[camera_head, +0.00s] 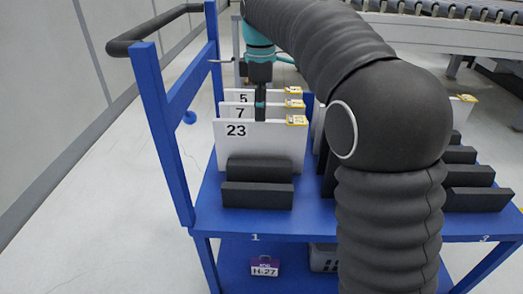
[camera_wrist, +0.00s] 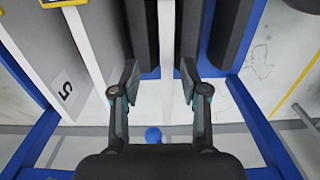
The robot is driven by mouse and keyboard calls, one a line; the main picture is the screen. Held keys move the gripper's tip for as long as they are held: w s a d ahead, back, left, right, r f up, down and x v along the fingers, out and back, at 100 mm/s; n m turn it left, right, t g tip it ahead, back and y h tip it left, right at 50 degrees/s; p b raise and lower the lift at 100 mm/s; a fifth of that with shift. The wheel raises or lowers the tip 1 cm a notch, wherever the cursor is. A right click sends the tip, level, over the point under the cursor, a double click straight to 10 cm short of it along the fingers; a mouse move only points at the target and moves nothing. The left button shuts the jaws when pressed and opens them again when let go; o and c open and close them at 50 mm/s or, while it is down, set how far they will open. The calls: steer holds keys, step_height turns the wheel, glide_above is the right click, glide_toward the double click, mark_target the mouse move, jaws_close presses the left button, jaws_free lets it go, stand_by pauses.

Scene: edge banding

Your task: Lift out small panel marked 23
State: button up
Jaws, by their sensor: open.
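The white panel marked 23 (camera_head: 262,142) stands upright at the front of the row on the blue cart, with a yellow label at its top right corner. Black blocks stand in front of its lower part. My gripper (camera_head: 260,112) is over the row, near its top edge. In the wrist view my gripper (camera_wrist: 158,82) is open, with one finger on each side of a white panel edge (camera_wrist: 167,50), which appears to be panel 23. A gap shows on both sides of that edge. I cannot tell how far the fingertips reach below it.
Panels marked 7 (camera_head: 233,111) and 5 (camera_head: 236,97) stand close behind. The blue cart (camera_head: 310,225) has a tall left post (camera_head: 163,130) and black handle. More black blocks (camera_head: 470,175) stand at right, partly behind my arm. A conveyor (camera_head: 460,30) is at the back.

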mark_target(261, 131)
steer(key=shift+s+f+b, duration=0.25)
steer(key=shift+f+b, duration=0.1)
steer(key=shift+f, duration=1.35)
steer(key=shift+s+f+b, duration=0.2)
steer(key=shift+f+b, duration=0.1)
steer(key=shift+f, duration=1.35)
jaws_close()
